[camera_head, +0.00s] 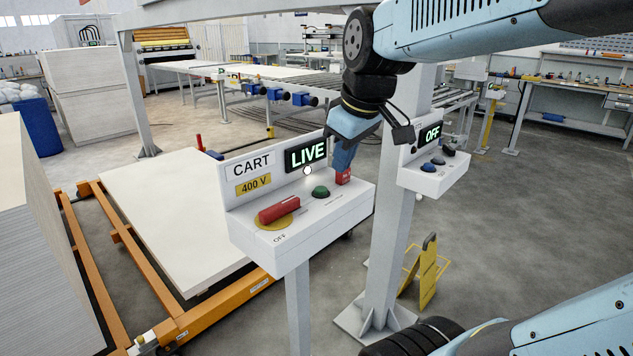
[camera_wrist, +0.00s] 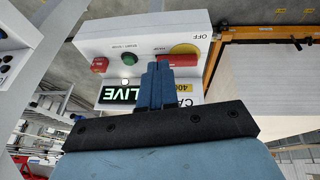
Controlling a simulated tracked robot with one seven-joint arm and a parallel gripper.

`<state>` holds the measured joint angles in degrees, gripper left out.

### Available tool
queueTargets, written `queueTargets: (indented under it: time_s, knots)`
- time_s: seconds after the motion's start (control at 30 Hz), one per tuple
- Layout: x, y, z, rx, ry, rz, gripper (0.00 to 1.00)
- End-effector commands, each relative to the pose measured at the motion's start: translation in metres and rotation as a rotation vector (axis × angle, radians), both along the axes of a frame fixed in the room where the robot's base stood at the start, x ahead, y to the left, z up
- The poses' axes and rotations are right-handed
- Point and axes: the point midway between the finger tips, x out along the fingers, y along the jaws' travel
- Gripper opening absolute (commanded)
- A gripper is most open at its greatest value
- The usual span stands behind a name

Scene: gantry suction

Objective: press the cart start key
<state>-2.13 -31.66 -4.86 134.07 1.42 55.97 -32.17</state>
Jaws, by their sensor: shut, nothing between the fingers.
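The white cart box (camera_head: 300,225) stands on a post, with a CART label, a 400 V plate and a display (camera_head: 306,154) reading LIVE. On its top are a red handle (camera_head: 279,208) on a yellow disc, a round green button (camera_head: 320,192) and a red block (camera_head: 343,177). My gripper (camera_head: 343,168) is shut and empty, pointing down above the box's right end, near the red block. In the wrist view its fingertips (camera_wrist: 158,67) overlap the box beside the red handle (camera_wrist: 182,60); the green button (camera_wrist: 128,58) shows clear. I cannot tell whether they touch anything.
A second control box (camera_head: 432,178) with a display reading OFF hangs on the grey column (camera_head: 392,225) to the right. An orange frame (camera_head: 200,315) carries a pale board (camera_head: 165,210) at left. A yellow stand (camera_head: 428,275) is on the floor.

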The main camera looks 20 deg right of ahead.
Motion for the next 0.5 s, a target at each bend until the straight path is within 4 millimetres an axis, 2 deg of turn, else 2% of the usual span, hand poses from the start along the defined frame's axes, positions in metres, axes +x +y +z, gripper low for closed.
queueTargets:
  time_s: [0.5]
  knots:
    - [0.090, -0.026, 0.010, -0.167, 0.100, 0.636, 0.00]
